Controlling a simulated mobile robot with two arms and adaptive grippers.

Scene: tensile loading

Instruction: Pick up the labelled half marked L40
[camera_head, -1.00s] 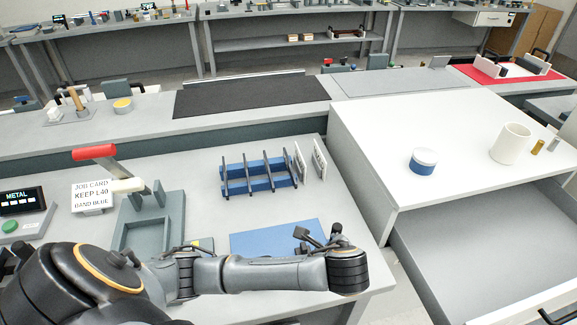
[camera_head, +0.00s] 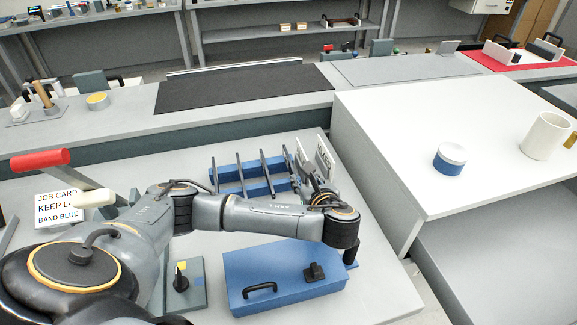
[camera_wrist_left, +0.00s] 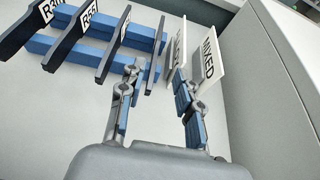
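I cannot see a half marked L40 in any view. The blue rack (camera_head: 268,187) with several dark upright plates stands on the bench; in the left wrist view, two plates read like R30 (camera_wrist_left: 45,12) and R55 (camera_wrist_left: 88,22). To its right stand two white label plates: one reads MIXED (camera_wrist_left: 209,52), the other (camera_wrist_left: 178,50) is hard to read. My left gripper (camera_head: 318,192) is at the rack's right end, near the white plates. My right gripper is not in view.
A blue box (camera_head: 285,280) with a black handle lies in front of the rack. A job card (camera_head: 58,208) reading "KEEP L4…, BAND BLUE" and a red-handled lever (camera_head: 40,159) are at left. A white table (camera_head: 400,140) with a blue-and-white tub (camera_head: 450,158) stands at right.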

